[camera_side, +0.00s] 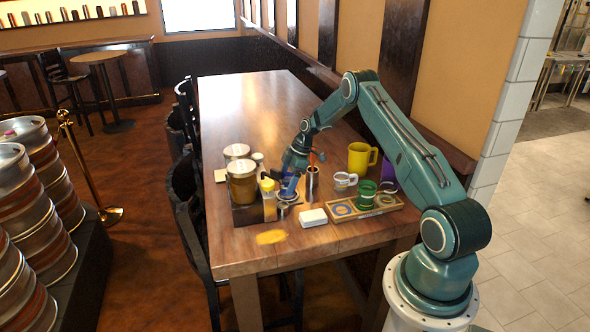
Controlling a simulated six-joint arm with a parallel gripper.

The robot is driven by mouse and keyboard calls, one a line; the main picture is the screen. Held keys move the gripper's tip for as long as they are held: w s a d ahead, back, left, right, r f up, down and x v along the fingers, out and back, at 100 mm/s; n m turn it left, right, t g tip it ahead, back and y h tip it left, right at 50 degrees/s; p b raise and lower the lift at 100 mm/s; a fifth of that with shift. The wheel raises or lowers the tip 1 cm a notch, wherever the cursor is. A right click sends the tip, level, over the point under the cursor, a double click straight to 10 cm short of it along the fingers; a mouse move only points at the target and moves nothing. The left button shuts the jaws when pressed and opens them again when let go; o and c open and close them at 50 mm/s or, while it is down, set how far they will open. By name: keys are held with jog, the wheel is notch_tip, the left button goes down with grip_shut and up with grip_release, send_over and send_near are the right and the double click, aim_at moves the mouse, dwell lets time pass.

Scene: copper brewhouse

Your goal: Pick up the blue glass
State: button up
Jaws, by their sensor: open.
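The blue glass (289,188) is a small blue shape near the front of the wooden table. It is just below my gripper (290,176), which comes down over it from above. My gripper is open, and its fingers are small and partly blend with the blue glass. I cannot tell whether the fingers are around the glass or just above it. The gripper hides the upper part of the glass.
A metal cup (312,184) stands close on the right, a yellow-capped bottle (269,205) and a jar (242,188) on the left. The table's far end (255,95) is clear.

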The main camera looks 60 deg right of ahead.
jog(key=shift+x, duration=1.05)
jog(key=shift+c, duration=0.2)
jog(key=c, duration=1.1)
